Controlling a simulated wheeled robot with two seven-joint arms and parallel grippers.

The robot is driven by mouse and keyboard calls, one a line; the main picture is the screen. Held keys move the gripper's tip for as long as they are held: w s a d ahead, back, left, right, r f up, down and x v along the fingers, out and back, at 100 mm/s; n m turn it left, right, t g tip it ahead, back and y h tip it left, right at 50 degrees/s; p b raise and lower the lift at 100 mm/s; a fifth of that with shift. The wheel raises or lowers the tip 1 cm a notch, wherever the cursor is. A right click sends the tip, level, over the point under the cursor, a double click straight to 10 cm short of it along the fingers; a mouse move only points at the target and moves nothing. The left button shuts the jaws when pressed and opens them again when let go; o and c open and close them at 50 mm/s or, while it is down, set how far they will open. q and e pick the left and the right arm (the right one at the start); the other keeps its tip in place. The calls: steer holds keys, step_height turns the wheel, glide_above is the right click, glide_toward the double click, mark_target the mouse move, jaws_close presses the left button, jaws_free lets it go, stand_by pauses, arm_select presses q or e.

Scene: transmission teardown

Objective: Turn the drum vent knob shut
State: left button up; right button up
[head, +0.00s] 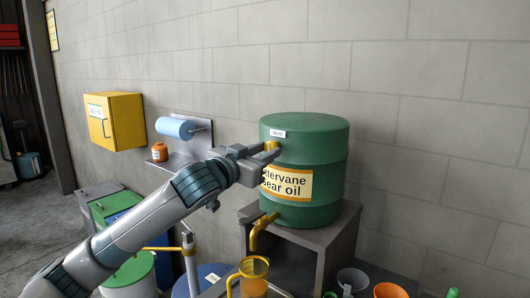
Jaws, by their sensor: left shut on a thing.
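The green gear oil drum (325,165) stands on a grey stand. A white label (278,134) sits near its top edge, and an orange-and-white label (290,183) is on its front. The yellow vent knob (271,145) shows just below the white label, partly hidden by my left gripper (268,153). My left gripper reaches the drum's upper side from the left and is shut on the knob. The knob's exact angle is too small to tell. My right gripper is not in view.
A yellow tap (262,229) leads from the drum's bottom above a yellow jug (254,272). The grey stand (341,232) is under the drum. A yellow wall cabinet (115,121) and blue paper roll (174,127) are at left. An orange cup (390,290) stands at the bottom right.

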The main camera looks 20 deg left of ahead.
arm_select(q)
steer(key=shift+m, duration=0.5)
steer(key=m+p, duration=0.1)
steer(key=m, duration=0.2)
steer(key=shift+m+p, duration=0.3)
steer(key=shift+m, duration=0.1)
steer(key=m+p, duration=0.1)
steer(key=m, duration=0.3)
steer(key=shift+a+m+t+h+p, duration=0.15)
steer(key=shift+m+t+h+p, duration=0.15)
steer(key=shift+m+p, duration=0.1)
steer(key=m+p, duration=0.2)
steer(key=m, duration=0.3)
steer(key=shift+w+r+m+h+p, duration=0.1)
steer(key=shift+m+h+p, duration=0.2)
steer(key=shift+m, duration=0.1)
steer(key=shift+m+h+p, duration=0.3)
steer(key=shift+m+p, duration=0.55)
steer(key=shift+m, duration=0.95)
steer(key=o, duration=1)
steer(key=shift+a+f, duration=0.1)
steer(key=shift+f, duration=0.1)
